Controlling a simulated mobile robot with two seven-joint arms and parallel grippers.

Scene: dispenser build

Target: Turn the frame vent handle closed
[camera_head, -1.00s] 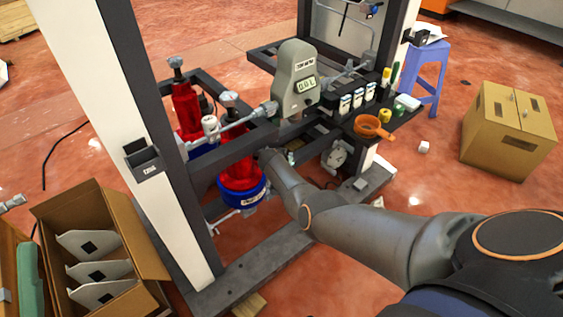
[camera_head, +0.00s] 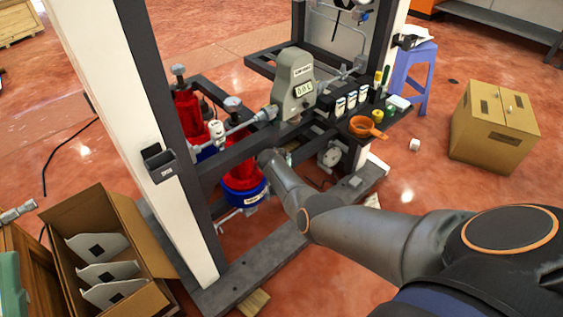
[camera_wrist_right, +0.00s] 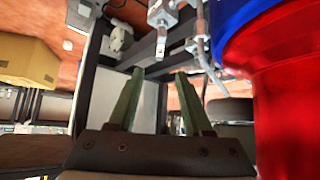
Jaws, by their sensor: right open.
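The dark dispenser frame (camera_head: 236,278) stands in the middle of the head view. My right arm reaches in from the right, and its gripper is hidden behind the frame's crossbar. In the right wrist view my right gripper (camera_wrist_right: 159,73) has its two green fingers apart with nothing between them. Just beyond the fingertips, a small metal valve fitting (camera_wrist_right: 163,17) with a thin downward stem hangs under the frame. A second metal fitting (camera_wrist_right: 203,45) with a bent rod is to its right. I cannot tell which is the vent handle. My left gripper is not in view.
A red and blue vessel (camera_head: 243,178) stands close beside my right gripper; it fills the right of the wrist view. A grey meter (camera_head: 294,82) and an orange funnel ring (camera_head: 366,127) sit above. Cardboard boxes (camera_head: 497,127) stand on the floor.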

